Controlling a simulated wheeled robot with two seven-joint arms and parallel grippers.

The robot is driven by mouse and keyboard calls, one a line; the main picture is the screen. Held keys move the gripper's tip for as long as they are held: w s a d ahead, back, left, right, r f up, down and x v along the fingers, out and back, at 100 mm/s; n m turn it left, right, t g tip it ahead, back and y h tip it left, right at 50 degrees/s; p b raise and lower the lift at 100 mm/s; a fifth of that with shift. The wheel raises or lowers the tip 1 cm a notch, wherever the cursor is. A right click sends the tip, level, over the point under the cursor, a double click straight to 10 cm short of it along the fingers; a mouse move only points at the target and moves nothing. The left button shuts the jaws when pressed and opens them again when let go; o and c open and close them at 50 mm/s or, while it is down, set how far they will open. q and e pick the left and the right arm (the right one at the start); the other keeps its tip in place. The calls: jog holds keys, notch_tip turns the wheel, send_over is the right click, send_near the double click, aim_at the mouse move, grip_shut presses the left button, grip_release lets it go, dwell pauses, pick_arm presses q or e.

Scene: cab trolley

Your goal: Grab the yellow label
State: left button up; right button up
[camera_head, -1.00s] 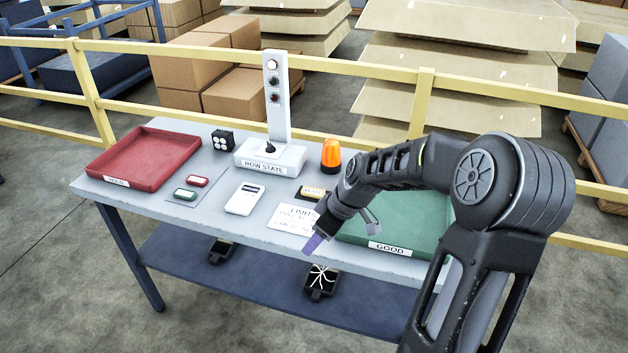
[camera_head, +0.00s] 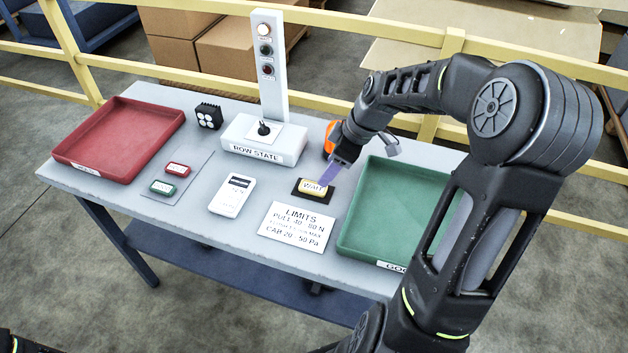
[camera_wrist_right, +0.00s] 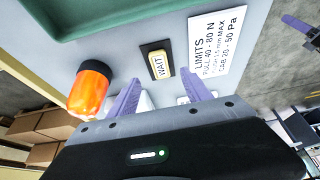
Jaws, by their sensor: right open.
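The yellow label (camera_head: 313,188), marked WAIT, lies on a small black plate on the grey table, between the row state box and the limits card. In the right wrist view the label (camera_wrist_right: 162,65) is just beyond and between the two purple fingertips. My right gripper (camera_head: 329,174) is open and empty, pointing down close to the label's right side in the head view; its spread fingers also show in the right wrist view (camera_wrist_right: 163,88). Part of my left gripper (camera_wrist_right: 300,27) seems to show at the right edge of the wrist view; its jaws cannot be made out.
An orange beacon (camera_wrist_right: 91,88) stands close to the right gripper. The green tray (camera_head: 348,240) is to the right, the red tray (camera_head: 75,160) far left. The row state box (camera_head: 262,140) with its upright post stands behind. The limits card (camera_head: 297,225) and white meter (camera_head: 231,195) lie nearby.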

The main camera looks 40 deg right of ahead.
aim_at(315, 187)
jog(key=shift+x, duration=1.3)
jog(key=shift+w+a+f+p, duration=0.15)
jog(key=shift+f+p, duration=0.15)
jog(key=shift+p, duration=0.05)
jog(key=p+x, duration=0.1)
jog(key=x, duration=0.3)
jog(key=shift+w+f, duration=0.2)
jog(key=shift+f, duration=0.05)
jog(key=shift+c, duration=0.3)
grip_shut()
